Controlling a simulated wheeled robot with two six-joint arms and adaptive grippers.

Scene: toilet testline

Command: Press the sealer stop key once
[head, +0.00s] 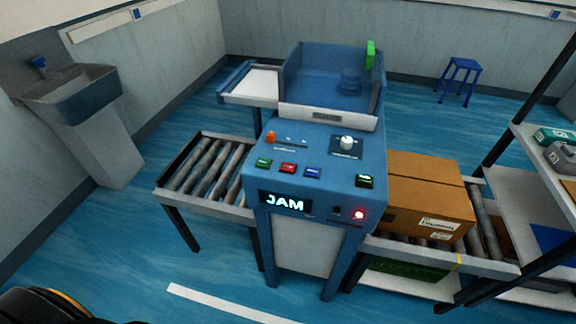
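The blue sealer (300,135) stands in the middle of the head view, with a sloped control panel facing me. Its panel has a row of keys: a green key (263,162), a red key (288,168) and a blue key (313,172). The display (285,202) reads JAM. A red lamp (359,215) glows beside it. Neither gripper shows.
An orange knob (270,137) and a white knob (347,142) sit above the keys. A cardboard box (425,195) rests on the right roller conveyor (485,225). Another roller conveyor (205,170) adjoins the left side. A shelf rack (530,190) stands far right. Floor before the sealer is clear.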

